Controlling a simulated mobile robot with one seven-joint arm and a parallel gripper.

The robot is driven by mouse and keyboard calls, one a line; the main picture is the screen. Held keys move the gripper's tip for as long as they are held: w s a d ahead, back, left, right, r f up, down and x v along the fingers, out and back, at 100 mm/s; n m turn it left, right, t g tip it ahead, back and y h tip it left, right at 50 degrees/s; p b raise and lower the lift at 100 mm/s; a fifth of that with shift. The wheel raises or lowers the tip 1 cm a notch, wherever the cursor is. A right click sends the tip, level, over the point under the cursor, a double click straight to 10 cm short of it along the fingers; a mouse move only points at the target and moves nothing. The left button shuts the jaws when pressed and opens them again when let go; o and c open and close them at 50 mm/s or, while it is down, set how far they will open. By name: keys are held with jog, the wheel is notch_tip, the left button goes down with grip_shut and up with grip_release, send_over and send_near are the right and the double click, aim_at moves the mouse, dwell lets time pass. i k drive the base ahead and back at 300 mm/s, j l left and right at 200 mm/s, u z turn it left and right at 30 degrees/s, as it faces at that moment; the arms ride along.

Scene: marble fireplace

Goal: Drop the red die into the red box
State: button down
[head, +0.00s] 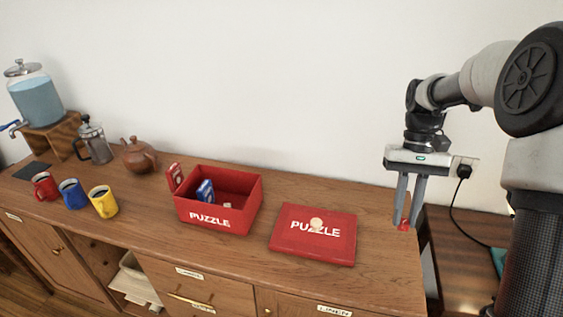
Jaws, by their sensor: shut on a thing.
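The red die (404,225) is small and sits between the fingertips of my gripper (405,222), at the right end of the wooden sideboard. My gripper points down and is shut on the die. I cannot tell whether the die touches the wood. The open red box (212,222) marked PUZZLE stands left of my gripper, near the middle of the sideboard. Inside it are a blue packet (205,191) and a small pale piece (227,205).
The red PUZZLE lid (285,243) lies flat between box and gripper, with a pale round piece (316,223) on it. A red packet (175,177) stands by the box's left side. Teapot (138,156), press (93,142), mugs (72,194) and dispenser (38,98) are farther left.

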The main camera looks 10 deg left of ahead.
aim_at(228, 197)
jog(key=k+j, duration=0.3)
jog(key=k, duration=0.25)
jog(key=k+j, duration=0.1)
jog(key=j, duration=0.2)
jog(key=k+j, duration=0.1)
jog(key=j, duration=0.2)
jog(key=k+j, duration=0.1)
jog(key=j, duration=0.7)
jog(key=i+j, duration=0.1)
jog(key=j, duration=0.35)
jog(key=i+j, duration=0.65)
jog(key=j, duration=0.15)
